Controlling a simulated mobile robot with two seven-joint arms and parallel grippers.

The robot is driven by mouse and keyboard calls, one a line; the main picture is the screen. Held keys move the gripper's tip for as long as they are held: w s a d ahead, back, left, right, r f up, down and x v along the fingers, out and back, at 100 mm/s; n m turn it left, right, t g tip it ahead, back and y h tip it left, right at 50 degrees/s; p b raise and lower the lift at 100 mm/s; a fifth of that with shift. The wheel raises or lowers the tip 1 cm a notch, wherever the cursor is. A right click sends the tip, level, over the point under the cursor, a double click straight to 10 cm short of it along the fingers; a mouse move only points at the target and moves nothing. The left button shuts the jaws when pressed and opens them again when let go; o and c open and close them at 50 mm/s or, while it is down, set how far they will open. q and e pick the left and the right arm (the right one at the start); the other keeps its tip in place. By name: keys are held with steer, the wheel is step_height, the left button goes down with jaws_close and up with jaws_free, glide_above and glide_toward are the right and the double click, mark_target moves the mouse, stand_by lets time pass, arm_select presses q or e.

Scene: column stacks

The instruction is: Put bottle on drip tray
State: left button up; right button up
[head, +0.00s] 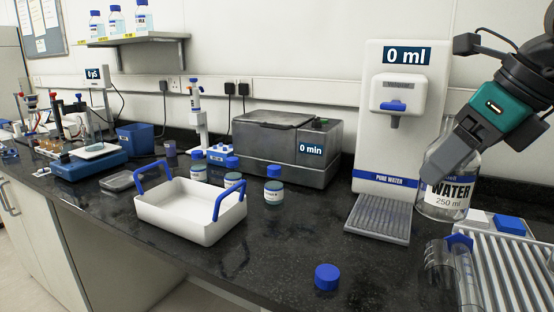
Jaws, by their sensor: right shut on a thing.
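A clear glass bottle (447,197) with a WATER 250 ml label stands upright at the right, just right of the drip tray. My right gripper (435,172) comes in from the upper right and is shut on the bottle near its neck, covering part of it. The grey ribbed drip tray (379,218) lies at the foot of the white pure water dispenser (403,130), with nothing on it. Whether the bottle's base touches the counter is hard to tell. My left gripper is not in view.
A blue cap (327,277) lies on the black counter in front. A white basket (190,217) with blue handles and small bottles (273,192) stand left of the tray. A ribbed rack (500,265) and clear tubes (450,270) crowd the front right.

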mark_target(417, 195)
steer(key=a+f+n+g+y, duration=0.1)
steer(key=f+n+g, duration=0.1)
steer(key=n, duration=0.2)
steer(key=w+a+f+n+g+y+p, duration=0.1)
steer(key=a+f+n+g, duration=0.1)
steer(key=n, duration=0.3)
steer(key=a+f+n+g+y+p, duration=0.1)
steer(key=f+n+g, duration=0.1)
steer(key=f+n, duration=0.1)
steer(key=shift+w+a+f+n, duration=0.15)
steer(key=shift+f+n, duration=0.05)
steer(key=shift+n, duration=0.5)
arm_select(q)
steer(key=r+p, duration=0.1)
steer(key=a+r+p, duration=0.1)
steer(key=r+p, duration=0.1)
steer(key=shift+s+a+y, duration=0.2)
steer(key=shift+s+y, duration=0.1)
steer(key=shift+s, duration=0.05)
arm_select(e)
step_height(417, 195, down, 9)
steer(key=s+a+n+g+h, duration=0.2)
steer(key=n+g+h, duration=0.3)
steer(key=n, duration=1.1)
steer(key=shift+a+n+h, duration=0.2)
steer(key=shift+n+h, duration=0.1)
steer(key=shift+h, duration=0.2)
